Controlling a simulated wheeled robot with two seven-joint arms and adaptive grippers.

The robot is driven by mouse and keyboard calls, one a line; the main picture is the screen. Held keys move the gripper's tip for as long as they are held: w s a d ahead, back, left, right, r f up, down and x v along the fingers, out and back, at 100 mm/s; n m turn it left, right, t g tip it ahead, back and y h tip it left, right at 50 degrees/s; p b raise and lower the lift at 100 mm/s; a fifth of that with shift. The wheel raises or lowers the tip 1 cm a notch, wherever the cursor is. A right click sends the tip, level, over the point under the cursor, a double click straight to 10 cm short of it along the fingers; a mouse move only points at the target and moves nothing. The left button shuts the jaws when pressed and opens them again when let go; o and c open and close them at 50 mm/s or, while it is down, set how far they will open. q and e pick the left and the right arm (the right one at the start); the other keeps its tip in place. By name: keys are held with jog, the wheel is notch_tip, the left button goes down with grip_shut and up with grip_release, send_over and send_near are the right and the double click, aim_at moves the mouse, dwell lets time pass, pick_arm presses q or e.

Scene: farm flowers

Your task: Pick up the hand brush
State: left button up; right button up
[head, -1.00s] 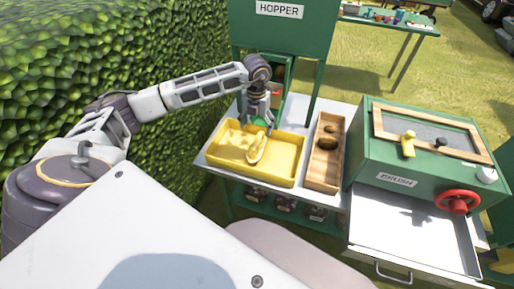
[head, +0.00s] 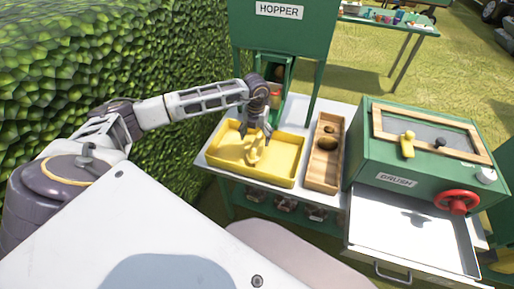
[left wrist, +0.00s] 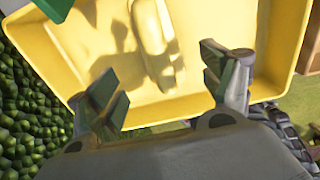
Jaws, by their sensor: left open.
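The yellow hand brush (head: 254,154) lies in the yellow tray (head: 221,164), much the same colour as the tray. It also shows in the left wrist view (left wrist: 152,32) as a long, rounded shape with a shadow beside it. My left gripper (head: 257,137) is open and points down over the tray, at the brush's far end in the head view. In the left wrist view my left gripper (left wrist: 160,82) has its two fingers well apart, with the brush ahead between them and nothing held. The fingers partly hide the brush in the head view. My right gripper is not in view.
A wooden box (head: 316,175) with round holes or dark items stands right of the tray. A green machine (head: 420,178) with a red wheel (head: 457,202) is farther right. The green hopper (head: 282,40) stands behind, and a hedge (head: 60,70) is at left.

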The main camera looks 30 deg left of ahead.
aim_at(256, 142)
pick_arm(q)
notch_tip(256, 142, down, 2)
jog(key=shift+f, duration=0.5)
jog(key=f, duration=0.3)
jog(key=shift+s+d+f+p, duration=0.15)
jog(key=shift+d+p, duration=0.05)
jog(key=shift+p, duration=0.15)
jog(key=shift+f, duration=0.75)
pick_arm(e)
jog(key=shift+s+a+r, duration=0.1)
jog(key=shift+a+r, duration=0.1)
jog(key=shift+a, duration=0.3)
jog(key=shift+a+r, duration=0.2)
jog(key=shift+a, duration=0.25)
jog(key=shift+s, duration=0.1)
